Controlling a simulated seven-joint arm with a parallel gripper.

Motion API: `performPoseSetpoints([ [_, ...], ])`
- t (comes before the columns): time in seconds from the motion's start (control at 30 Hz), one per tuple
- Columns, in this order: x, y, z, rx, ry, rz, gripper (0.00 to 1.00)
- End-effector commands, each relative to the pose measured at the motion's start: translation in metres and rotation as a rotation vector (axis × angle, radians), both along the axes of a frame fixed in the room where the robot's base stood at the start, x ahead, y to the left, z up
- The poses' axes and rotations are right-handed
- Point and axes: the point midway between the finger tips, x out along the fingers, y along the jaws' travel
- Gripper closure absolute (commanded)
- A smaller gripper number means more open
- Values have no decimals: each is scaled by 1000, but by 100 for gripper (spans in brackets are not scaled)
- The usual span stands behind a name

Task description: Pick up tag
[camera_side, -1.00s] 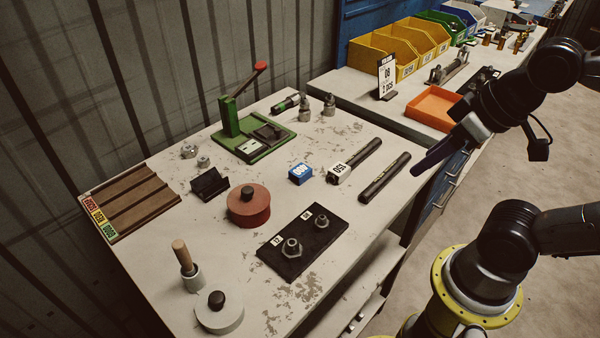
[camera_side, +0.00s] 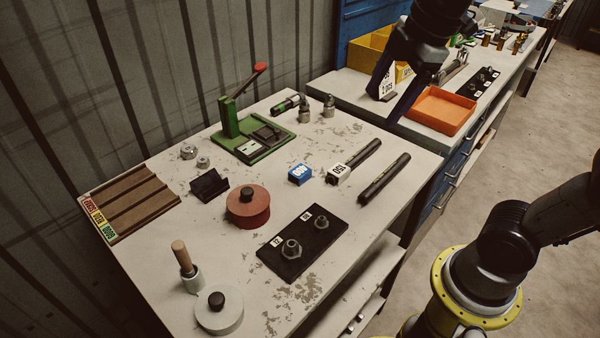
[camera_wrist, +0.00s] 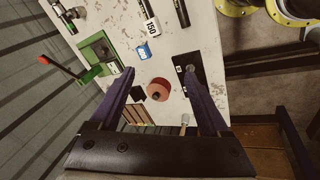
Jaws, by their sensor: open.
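No object is plainly marked as the tag; several labelled pieces show. A white block marked 150 (camera_side: 338,173) sits at the near end of a dark hose (camera_side: 362,153); it also shows in the wrist view (camera_wrist: 152,29). A small blue block with a white label (camera_side: 300,174) lies left of it, and in the wrist view (camera_wrist: 143,51) it is beyond my fingertips. A white number card (camera_side: 386,86) stands on the back bench, partly covered by my fingers. My gripper (camera_side: 384,108) is open and empty, high above the table's far right; its spread fingers show in the wrist view (camera_wrist: 158,74).
A green lever press (camera_side: 250,135), a red disc (camera_side: 248,206), a black plate with fittings (camera_side: 302,244) and a brown slotted rack (camera_side: 135,203) stand on the table. A second dark hose (camera_side: 385,178) lies at right. An orange tray (camera_side: 440,110) is on the back bench.

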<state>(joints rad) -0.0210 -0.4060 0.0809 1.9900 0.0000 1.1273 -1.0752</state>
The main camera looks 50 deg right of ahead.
Motion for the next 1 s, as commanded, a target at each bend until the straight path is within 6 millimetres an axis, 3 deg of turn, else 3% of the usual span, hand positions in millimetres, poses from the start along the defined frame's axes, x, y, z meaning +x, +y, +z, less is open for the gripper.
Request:
performPoseSetpoints([
  [0.03, 21, 2, 0, -28, 36, 83, 20],
  [0.2, 85, 10, -13, -93, 142, 335, 20],
  [0.43, 148, 20, -60, -101, 265, 459, 20],
  [0.57, 160, 24, -84, -94, 316, 467, 20],
  [0.77, 160, 26, -107, -89, 347, 473, 20],
  [1.0, 159, 26, -152, -90, 346, 470, 20],
])
